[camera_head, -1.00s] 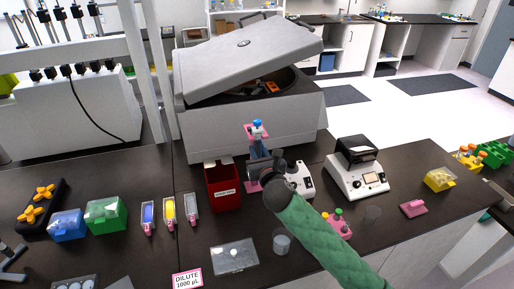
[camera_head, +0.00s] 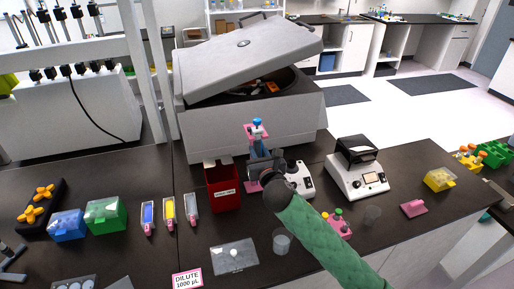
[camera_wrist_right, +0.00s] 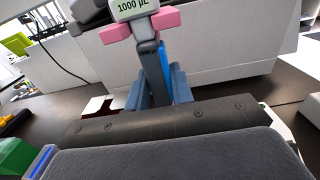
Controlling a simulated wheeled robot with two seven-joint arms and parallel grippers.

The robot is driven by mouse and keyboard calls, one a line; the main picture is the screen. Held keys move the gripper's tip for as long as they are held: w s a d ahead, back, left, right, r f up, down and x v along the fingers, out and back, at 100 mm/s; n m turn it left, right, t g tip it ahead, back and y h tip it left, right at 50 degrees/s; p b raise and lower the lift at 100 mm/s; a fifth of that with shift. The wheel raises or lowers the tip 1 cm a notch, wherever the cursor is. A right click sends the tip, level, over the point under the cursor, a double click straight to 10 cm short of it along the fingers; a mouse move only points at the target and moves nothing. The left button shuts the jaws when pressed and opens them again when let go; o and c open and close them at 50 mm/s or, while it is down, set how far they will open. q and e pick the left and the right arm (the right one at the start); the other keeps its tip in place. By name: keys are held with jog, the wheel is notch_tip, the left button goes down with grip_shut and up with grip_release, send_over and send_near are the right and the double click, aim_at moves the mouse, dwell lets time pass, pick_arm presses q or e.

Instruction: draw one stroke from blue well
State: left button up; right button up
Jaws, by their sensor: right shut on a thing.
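The pipette is upright in front of the centrifuge. The right wrist view shows the pipette's blue-grey body (camera_wrist_right: 155,65) between the fingers and its label reading 1000 µL; its tip is hidden. The blue well (camera_head: 148,215) is a narrow trough with blue liquid, left of the yellow well (camera_head: 169,211) and a grey well (camera_head: 191,208). The pipette is apart from it, to the right. Grey parts at the lower left edge look like my left gripper (camera_head: 12,264), partly cut off.
A red bin (camera_head: 222,190) stands between the wells and my right gripper. The open-lidded centrifuge (camera_head: 250,115) is behind. Green (camera_head: 106,215) and blue (camera_head: 68,226) boxes stand left of the wells. A clear cup (camera_head: 282,241) and a DILUTE 1000 µL card (camera_head: 187,279) are in front.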

jog(key=shift+r, duration=0.1)
jog(key=shift+r+p, duration=0.15)
jog(key=shift+p, duration=0.2)
jog(key=shift+r, duration=0.1)
jog(key=shift+s+d+p, duration=0.25)
jog(key=shift+s+p, duration=0.3)
jog(key=shift+s, duration=0.05)
jog(key=shift+p+v, duration=0.6)
jog(key=shift+v, duration=1)
pick_arm(q)
jog(key=r, duration=0.1)
jog(key=r+p, duration=0.1)
jog(key=r, duration=0.2)
jog(key=shift+w+d+r, duration=0.15)
jog(key=shift+w+r, duration=0.05)
jog(key=shift+w, duration=0.05)
pick_arm(e)
send_near(259, 150)
jog(key=shift+w+a, duration=0.25)
jog(key=shift+w, duration=0.35)
pick_arm(q)
jog(key=shift+s, duration=0.1)
